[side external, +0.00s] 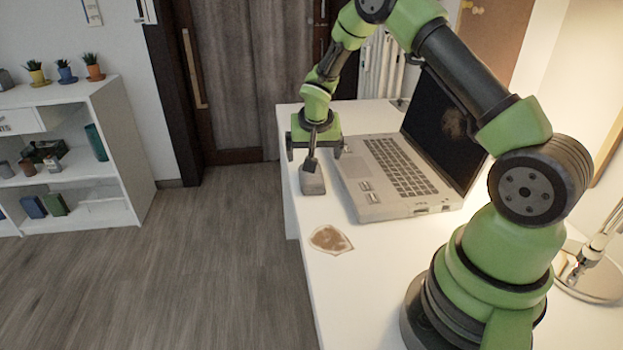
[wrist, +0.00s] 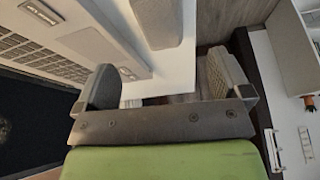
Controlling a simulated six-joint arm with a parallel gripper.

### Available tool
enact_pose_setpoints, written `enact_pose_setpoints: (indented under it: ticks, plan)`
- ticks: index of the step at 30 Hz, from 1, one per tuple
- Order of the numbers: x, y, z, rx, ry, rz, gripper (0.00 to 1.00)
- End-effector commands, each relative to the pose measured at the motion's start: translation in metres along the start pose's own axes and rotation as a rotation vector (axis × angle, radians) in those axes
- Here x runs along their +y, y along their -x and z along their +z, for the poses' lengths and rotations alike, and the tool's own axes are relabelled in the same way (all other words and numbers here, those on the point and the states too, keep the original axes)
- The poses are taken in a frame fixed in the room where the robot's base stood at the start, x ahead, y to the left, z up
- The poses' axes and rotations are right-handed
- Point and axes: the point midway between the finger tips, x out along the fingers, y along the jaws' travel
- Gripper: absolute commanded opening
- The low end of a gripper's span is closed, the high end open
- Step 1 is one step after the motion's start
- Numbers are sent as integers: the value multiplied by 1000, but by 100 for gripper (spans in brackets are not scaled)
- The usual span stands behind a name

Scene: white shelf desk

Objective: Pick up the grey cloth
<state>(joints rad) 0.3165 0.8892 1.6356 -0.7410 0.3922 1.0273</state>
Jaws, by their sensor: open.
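A small grey block-shaped thing (side external: 313,183), the only thing here that fits the grey cloth, lies on the desk near its left edge, left of the laptop. A darker piece shows at its far end, just below my gripper. In the wrist view the grey thing (wrist: 160,22) is at the top, partly cut off and beyond the fingers. My gripper (side external: 314,152) is open above the desk at the far side of the grey thing. In the wrist view the space between the fingers (wrist: 163,80) is empty.
An open laptop (side external: 394,170) stands close to the right of my gripper. A brown-patterned flat piece (side external: 331,240) lies nearer on the white desk (side external: 345,295). A lamp base (side external: 590,275) is at the right. The desk's left edge drops to the floor.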

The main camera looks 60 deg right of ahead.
Motion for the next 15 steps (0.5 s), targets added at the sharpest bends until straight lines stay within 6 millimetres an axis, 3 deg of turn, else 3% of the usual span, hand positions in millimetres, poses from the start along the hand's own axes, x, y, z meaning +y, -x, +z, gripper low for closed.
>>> enact_pose_setpoints:
  ticks: [6,15]
  plan:
    - [0,-31,1,-3,0,1,96]
    - [0,-58,-1,-3,-1,2,96]
